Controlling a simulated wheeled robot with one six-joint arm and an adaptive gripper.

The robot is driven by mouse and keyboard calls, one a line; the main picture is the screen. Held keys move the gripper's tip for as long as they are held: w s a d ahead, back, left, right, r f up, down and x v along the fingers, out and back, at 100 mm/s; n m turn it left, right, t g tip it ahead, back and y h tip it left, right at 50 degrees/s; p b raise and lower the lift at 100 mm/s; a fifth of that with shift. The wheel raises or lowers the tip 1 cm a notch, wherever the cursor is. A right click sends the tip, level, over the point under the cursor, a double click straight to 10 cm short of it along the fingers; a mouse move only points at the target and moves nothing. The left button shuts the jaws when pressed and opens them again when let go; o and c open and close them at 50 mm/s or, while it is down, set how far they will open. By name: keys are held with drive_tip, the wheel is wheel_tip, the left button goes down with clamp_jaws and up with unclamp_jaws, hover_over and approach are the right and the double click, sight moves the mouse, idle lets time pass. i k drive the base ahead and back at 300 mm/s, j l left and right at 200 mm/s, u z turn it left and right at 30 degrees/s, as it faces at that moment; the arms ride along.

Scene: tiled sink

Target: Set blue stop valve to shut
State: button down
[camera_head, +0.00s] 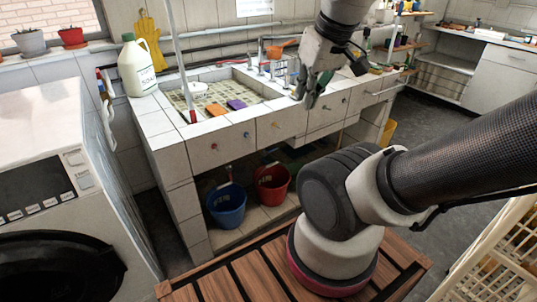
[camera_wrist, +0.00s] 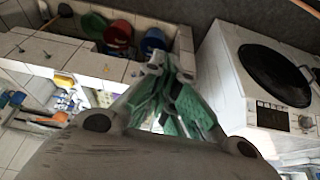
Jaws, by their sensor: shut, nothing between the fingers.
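The blue stop valve (camera_head: 246,134) is a small blue knob on the tiled front of the sink counter, between a red knob (camera_head: 214,147) and a yellow knob (camera_head: 275,125). I cannot tell which way it is turned. My gripper (camera_head: 313,98) is shut and empty, pointing down by the counter's front edge, to the right of the blue valve and apart from it. In the wrist view my gripper (camera_wrist: 168,75) shows green-edged fingers over the counter. Small knobs show on the tiles there, but I cannot surely tell which is blue.
A blue bucket (camera_head: 226,204) and a red bucket (camera_head: 272,183) stand under the counter. A washing machine (camera_head: 65,165) is at left. A white jug (camera_head: 137,66) stands on the counter beside the sink basin (camera_head: 185,106). A crate (camera_head: 503,255) is at right.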

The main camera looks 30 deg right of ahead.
sight(264, 153)
drive_tip(key=i+l, duration=0.85)
drive_tip(key=l, duration=0.15)
